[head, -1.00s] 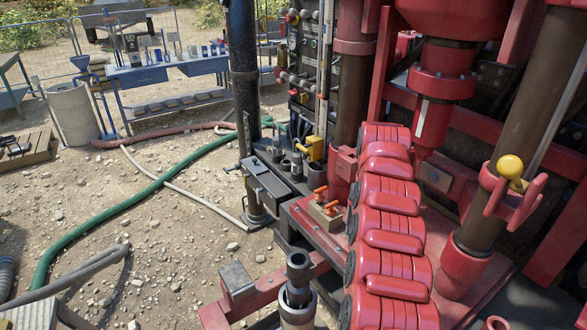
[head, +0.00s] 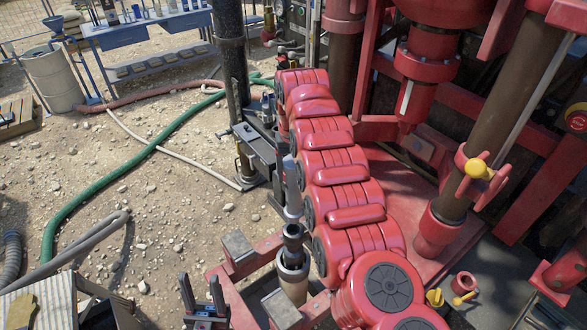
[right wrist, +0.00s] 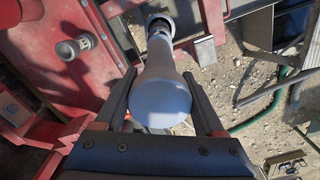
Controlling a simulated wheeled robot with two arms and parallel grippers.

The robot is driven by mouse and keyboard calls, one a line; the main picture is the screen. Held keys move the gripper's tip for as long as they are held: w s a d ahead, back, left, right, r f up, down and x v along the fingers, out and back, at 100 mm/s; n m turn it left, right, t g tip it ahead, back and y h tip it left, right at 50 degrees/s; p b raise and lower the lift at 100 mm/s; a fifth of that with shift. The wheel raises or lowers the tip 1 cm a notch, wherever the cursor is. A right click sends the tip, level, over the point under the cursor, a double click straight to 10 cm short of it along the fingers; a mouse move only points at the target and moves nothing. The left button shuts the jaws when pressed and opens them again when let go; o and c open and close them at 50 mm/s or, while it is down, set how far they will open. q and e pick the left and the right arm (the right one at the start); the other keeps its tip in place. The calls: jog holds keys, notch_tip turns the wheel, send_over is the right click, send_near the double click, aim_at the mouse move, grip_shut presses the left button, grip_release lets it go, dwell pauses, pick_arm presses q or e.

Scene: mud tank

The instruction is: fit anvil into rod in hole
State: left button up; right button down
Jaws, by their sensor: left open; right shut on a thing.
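The anvil (head: 292,188), a smooth silver-grey cylinder, stands nearly upright above the dark-topped rod in hole (head: 292,243). In the right wrist view the anvil (right wrist: 161,98) lies between the fingers of my right gripper (right wrist: 160,76), which is shut on it. Its far, narrower end points at the rod in hole (right wrist: 160,22) and roughly lines up with it. I cannot tell whether the two touch. In the head view my red right arm hides most of the right gripper. My left gripper (head: 203,294) is open and empty at the bottom, left of the rod.
Red beams with grey blocks (head: 238,247) flank the rod's collar (head: 292,278). A green hose (head: 130,165) crosses the gravel.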

aim_at(293, 193)
jog(key=shift+f, duration=0.55)
jog(key=shift+w+a+f, duration=0.1)
jog(key=shift+f, duration=2.1)
jog(key=shift+f+b, duration=0.65)
jog(key=shift+f, duration=0.7)
jog(key=shift+c, duration=2.2)
grip_release()
jog(key=o, duration=0.4)
jog(key=shift+o, duration=0.2)
